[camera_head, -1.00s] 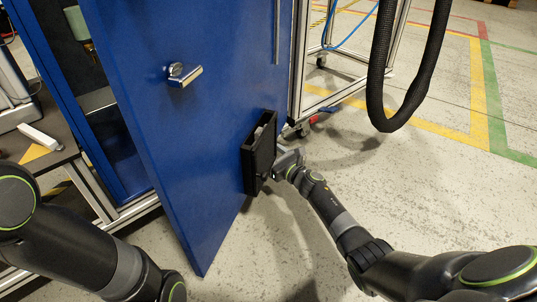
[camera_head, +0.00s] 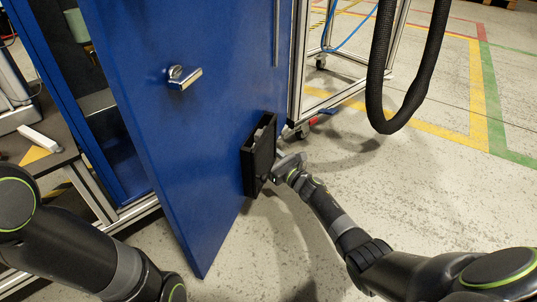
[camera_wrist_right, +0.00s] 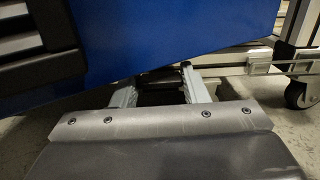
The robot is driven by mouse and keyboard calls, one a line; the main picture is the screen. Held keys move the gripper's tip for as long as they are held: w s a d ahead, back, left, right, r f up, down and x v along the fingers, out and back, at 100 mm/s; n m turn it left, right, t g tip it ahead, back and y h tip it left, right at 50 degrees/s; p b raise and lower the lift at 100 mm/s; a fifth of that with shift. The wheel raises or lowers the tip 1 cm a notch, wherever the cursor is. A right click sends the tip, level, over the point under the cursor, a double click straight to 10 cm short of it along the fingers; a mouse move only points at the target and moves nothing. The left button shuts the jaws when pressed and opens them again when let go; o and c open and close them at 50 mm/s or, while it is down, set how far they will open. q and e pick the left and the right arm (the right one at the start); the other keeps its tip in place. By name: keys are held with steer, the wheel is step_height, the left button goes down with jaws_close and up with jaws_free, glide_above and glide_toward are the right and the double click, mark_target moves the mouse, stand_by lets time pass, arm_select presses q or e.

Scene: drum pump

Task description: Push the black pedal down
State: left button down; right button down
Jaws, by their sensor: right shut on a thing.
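My right gripper (camera_wrist_right: 160,88) has its two light grey fingers apart, with a dark bar-like piece (camera_wrist_right: 165,77) between them, below the blue door's lower edge. This piece looks like the black pedal, but only a small part shows and I cannot tell how far down it is. In the head view my right gripper (camera_head: 284,162) is beside and partly behind the black box on the door, and its fingertips are hard to make out. The pedal is not clearly visible there. My left arm shows at the lower left, but its gripper is out of the picture.
The blue door (camera_head: 200,130) stands open with a metal handle (camera_head: 184,77) and a black box (camera_head: 260,155) on it. A wheeled metal frame (camera_head: 298,60) is behind it. A black hose (camera_head: 376,90) hangs at the right.

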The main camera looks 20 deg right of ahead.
steer(key=shift+s+f+t+y, duration=0.3)
steer(key=shift+f+t, duration=0.45)
steer(key=shift+t, duration=0.35)
steer(key=c, duration=0.8)
jaws_free()
steer(key=shift+c, duration=0.2)
steer(key=p+v, duration=0.4)
steer(key=v, duration=0.7)
steer(key=shift+r, duration=0.1)
steer(key=shift+s+d, duration=0.2)
steer(key=shift+s, duration=0.25)
